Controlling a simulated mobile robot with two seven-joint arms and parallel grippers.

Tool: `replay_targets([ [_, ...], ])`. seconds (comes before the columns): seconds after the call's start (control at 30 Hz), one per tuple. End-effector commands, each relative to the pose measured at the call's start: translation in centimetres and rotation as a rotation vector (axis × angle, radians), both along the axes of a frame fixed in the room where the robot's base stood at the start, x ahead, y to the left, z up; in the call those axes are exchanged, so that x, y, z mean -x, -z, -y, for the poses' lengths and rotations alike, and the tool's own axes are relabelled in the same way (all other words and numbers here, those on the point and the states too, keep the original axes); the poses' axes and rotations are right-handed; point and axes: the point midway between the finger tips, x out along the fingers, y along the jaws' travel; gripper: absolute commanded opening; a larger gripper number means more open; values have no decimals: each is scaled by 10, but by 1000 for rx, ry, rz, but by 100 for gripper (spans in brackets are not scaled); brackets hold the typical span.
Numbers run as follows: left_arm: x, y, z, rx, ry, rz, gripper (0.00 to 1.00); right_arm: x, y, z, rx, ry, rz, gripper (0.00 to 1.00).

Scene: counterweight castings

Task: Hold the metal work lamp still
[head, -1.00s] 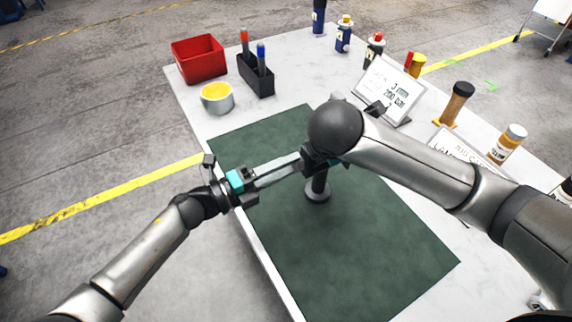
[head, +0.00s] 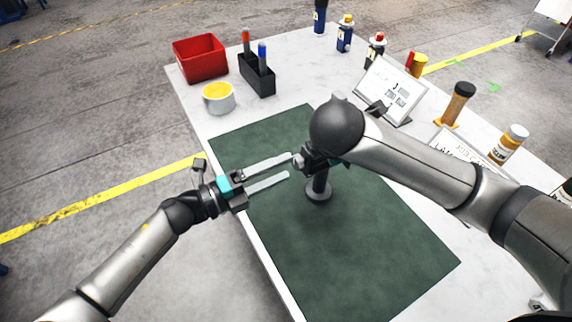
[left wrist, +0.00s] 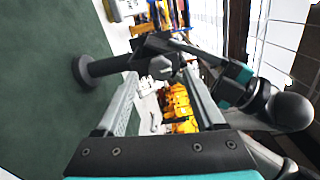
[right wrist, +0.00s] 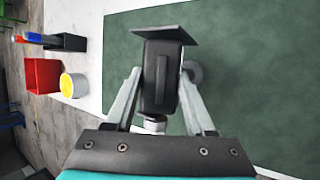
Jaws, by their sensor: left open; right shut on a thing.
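The dark metal work lamp (head: 319,188) stands with its round base on the green mat (head: 350,245); my right arm hides part of its upper portion in the head view. In the right wrist view the lamp's dark head (right wrist: 160,75) sits between the fingers of my right gripper (right wrist: 162,85), which is shut on it. In the left wrist view the lamp's base and post (left wrist: 100,69) show beyond the fingers. My left gripper (head: 289,167) is open and empty, its parallel fingers pointing at the lamp from the left.
A red bin (head: 200,58), a cup with yellow contents (head: 218,98) and a black pen holder (head: 257,77) stand at the back left of the white table (head: 290,75). Signs (head: 390,88) and several bottles line the far right. The mat's front is clear.

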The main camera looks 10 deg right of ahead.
Motion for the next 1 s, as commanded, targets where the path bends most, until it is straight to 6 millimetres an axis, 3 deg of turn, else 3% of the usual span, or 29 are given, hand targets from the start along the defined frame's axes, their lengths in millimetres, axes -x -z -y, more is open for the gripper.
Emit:
replay_targets([
  [0.2,15,1,-47,-2,-1,-3,70,-1,-1,1,2,2,2,0],
  [0.4,26,1,-79,-1,1,-1,70,-1,-1,1,1,1,3,0],
  [0.6,29,0,-92,1,1,-1,70,-1,-1,1,1,1,3,0],
  [0.97,30,0,-93,1,1,-1,70,-1,-1,0,1,1,3,0],
  [1.0,30,0,-93,1,1,0,70,-1,-1,0,1,1,3,58],
])
